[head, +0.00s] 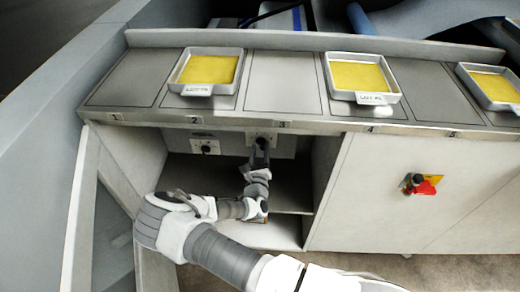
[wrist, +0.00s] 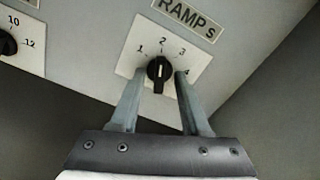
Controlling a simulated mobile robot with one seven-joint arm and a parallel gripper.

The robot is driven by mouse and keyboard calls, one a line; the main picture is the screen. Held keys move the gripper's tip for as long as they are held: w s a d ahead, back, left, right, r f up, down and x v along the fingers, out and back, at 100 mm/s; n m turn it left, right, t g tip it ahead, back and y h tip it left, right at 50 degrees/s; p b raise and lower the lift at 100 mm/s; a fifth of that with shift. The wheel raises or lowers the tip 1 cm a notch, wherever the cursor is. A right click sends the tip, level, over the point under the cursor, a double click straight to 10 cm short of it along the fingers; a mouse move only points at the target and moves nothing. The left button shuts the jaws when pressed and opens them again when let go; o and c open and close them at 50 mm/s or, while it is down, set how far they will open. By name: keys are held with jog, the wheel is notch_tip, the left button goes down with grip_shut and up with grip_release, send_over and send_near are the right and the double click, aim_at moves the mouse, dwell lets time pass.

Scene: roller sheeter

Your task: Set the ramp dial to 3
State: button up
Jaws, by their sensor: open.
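The ramp dial (wrist: 160,70) is a black knob on a white plate under a "RAMP s" label, with marks 1 to 4 around it. Its white line stands nearly upright in the wrist view, roughly toward 2. My gripper (wrist: 160,77) is open, one finger on each side of the knob, with small gaps showing; depth contact cannot be told. In the head view my gripper (head: 261,143) is inside the open cabinet at the right-hand dial plate (head: 262,135), and it hides the knob there.
A second dial (head: 206,148) sits to the left; in the wrist view its knob (wrist: 6,43) shows marks 10 and 12. The cabinet door (head: 82,220) stands open at left. A shelf edge (head: 290,211) lies below. A red-yellow switch (head: 421,184) is on the right panel. Yellow-filled trays (head: 208,90) stand on top.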

grip_shut()
jog(key=shift+r+p, duration=0.1)
jog(key=shift+p, duration=0.25)
jog(key=m+p, duration=0.2)
jog(key=p, duration=0.1)
jog(key=shift+r+m, duration=0.15)
jog(key=shift+m, duration=0.25)
jog(key=m+p, duration=0.2)
jog(key=m, duration=0.1)
jog(key=shift+f+m+p, duration=0.2)
jog(key=shift+m+p, duration=0.6)
jog(key=shift+m, duration=0.7)
